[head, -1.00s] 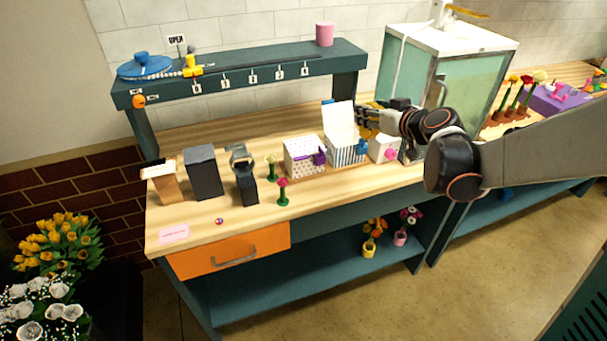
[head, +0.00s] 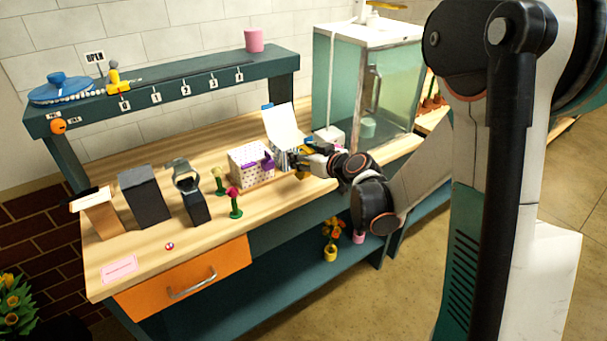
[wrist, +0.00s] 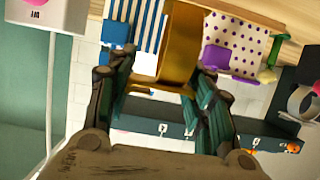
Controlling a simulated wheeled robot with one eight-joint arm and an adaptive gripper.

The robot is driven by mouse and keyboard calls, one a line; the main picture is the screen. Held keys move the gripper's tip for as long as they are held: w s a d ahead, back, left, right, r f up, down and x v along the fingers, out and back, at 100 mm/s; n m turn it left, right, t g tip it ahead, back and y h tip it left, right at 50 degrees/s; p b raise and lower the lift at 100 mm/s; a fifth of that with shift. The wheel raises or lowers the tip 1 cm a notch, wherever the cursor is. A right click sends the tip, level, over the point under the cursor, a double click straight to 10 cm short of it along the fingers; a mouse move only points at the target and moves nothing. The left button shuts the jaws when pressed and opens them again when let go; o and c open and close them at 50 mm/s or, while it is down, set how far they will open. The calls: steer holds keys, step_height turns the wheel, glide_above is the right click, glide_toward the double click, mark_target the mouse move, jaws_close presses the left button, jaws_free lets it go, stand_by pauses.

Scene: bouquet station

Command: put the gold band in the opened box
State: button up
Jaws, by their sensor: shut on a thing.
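The gold band (wrist: 181,45) is a wide shiny hoop between the fingers of my gripper (wrist: 165,100) in the wrist view. My gripper is shut on it. In the head view my gripper (head: 305,161) is at the front right of the opened box, whose white lid (head: 283,124) stands raised. The box's blue-and-white striped wall (wrist: 150,22) shows behind the band in the wrist view, with a blue latch (wrist: 116,31). The box's inside is not visible, and my gripper covers much of its front in the head view.
A purple-dotted white box (head: 247,166) with a purple latch stands close on the left. A white box with a pink knob (wrist: 45,14) is on the other side. Two flowers on green stands and a watch stand (head: 190,192) are farther left.

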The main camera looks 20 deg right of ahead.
mark_target(302, 175)
steer(key=shift+f+b, duration=0.85)
steer(key=shift+f, duration=1.45)
steer(key=shift+f, duration=0.1)
steer(key=shift+f, duration=0.15)
steer(key=o, duration=1.1)
steer(key=shift+c, duration=0.2)
steer(key=shift+r, duration=0.2)
